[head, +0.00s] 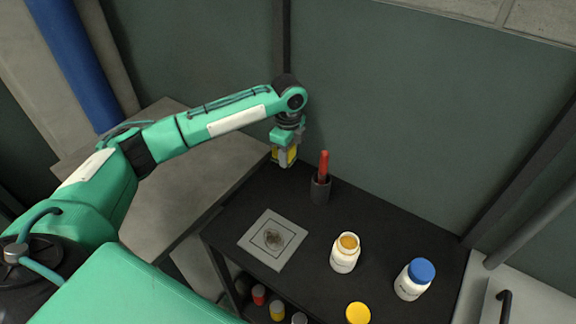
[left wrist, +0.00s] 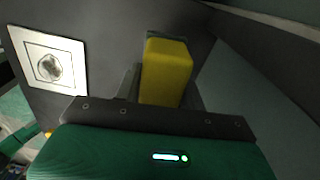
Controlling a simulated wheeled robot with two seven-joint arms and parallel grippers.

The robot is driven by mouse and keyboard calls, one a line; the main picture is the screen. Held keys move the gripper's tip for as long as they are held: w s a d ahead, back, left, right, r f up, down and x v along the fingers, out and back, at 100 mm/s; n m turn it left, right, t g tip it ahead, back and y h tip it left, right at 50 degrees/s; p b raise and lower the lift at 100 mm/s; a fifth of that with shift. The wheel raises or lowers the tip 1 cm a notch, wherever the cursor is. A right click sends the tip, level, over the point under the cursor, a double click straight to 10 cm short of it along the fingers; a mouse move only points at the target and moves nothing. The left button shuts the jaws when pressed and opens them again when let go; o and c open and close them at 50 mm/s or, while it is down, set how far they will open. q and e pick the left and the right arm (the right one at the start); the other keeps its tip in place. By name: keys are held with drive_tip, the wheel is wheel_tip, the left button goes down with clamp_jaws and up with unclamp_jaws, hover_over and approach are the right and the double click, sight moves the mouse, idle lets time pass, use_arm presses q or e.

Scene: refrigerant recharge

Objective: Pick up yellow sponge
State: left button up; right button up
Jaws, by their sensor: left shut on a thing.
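The yellow sponge (left wrist: 166,72) is a block between the two fingers of my left gripper in the left wrist view. In the head view my left gripper (head: 287,157) points down at the back left corner of the black table, shut on the sponge (head: 279,156). The fingers partly cover the sponge there. I cannot tell whether the sponge still touches the table top. My right gripper is not in view.
A grey plate with a dark smudge (head: 290,227) lies on the black table (head: 321,224). A dark cup (head: 320,191) holding a red-handled tool (head: 323,165) stands near my left gripper. An open white jar (head: 345,255), a blue-capped jar (head: 414,281) and a yellow lid (head: 357,313) stand further right.

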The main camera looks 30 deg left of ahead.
use_arm(q)
wheel_tip(320, 180, up, 13)
idle(0.3)
